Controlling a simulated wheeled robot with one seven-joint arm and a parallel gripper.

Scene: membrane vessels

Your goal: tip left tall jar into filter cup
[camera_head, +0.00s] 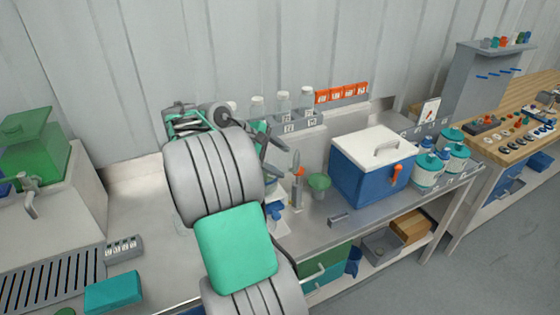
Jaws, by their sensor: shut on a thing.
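My gripper (276,157) is at the right end of my wrist, above the bench, with its dark fingers pointing right and down. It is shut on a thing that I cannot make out. Several clear jars with pale tops stand along the back shelf: one (257,107) just above my gripper, one (284,104) to its right and another (307,98) further right. A further jar (231,107) is partly hidden by my wrist. I cannot tell which is the left tall jar. A green cup (319,184), possibly the filter cup, stands right of and below my gripper.
A slim orange-and-grey item (298,184) stands between my gripper and the green cup. A blue cooler (367,177) with a white lid blocks the right. Orange boxes (341,94) line the back. Teal-lidded jars (428,169) stand further right. The front bench strip is mostly clear.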

